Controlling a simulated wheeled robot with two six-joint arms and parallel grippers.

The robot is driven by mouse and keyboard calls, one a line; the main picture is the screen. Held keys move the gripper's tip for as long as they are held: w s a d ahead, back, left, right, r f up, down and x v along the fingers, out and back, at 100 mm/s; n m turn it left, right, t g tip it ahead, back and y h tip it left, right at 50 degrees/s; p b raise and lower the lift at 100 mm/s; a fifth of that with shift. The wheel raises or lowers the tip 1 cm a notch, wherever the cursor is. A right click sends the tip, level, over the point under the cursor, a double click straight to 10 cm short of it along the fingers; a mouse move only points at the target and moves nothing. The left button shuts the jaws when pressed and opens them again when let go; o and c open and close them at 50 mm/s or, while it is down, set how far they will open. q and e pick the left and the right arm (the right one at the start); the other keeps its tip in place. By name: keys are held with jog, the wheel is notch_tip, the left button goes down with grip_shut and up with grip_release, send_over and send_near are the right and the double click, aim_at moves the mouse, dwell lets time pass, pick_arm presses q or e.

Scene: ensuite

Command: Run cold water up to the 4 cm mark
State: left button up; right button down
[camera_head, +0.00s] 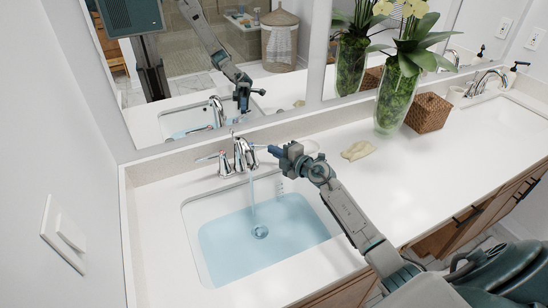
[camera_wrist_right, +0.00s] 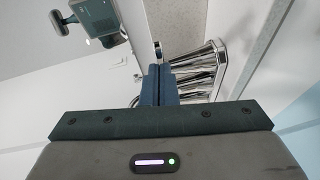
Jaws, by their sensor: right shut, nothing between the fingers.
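The chrome faucet (camera_head: 240,155) stands behind the near sink (camera_head: 192,225), with a lever on each side. A thin water stream (camera_head: 253,205) falls from its spout. Pale blue water (camera_head: 275,232) covers the basin floor around the drain. Small marks (camera_head: 282,186) show on the basin's back wall, too small to read. My right gripper (camera_head: 273,150) is shut and empty, its tips close to the faucet's right lever (camera_head: 259,146); contact cannot be told. The right wrist view shows the shut fingers (camera_wrist_right: 160,85) beside the chrome faucet (camera_wrist_right: 203,70). My left gripper is not directly in view.
A mirror (camera_head: 180,75) runs behind the counter and reflects my arm and the faucet. A second sink (camera_head: 505,115) lies farther right.

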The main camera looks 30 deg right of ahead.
jog(key=n+y+b, duration=0.1)
jog(key=b, duration=0.1)
jog(key=w+d+n+g+y+b, duration=0.1)
jog(key=b, duration=0.1)
jog(key=w+d+n+g+y+b, duration=0.1)
jog(key=y+b, duration=0.1)
jog(key=shift+f+b, duration=0.35)
jog(key=shift+w+d+r+n+g+y+b, duration=0.25)
jog(key=shift+w+n+g+y+b, duration=0.15)
jog(key=shift+n+y, duration=0.25)
jog(key=shift+w+d+r, duration=0.1)
jog(key=shift+w+d, duration=0.05)
jog(key=shift+w, duration=0.05)
jog(key=shift+r, duration=0.1)
jog(key=shift+d, duration=0.1)
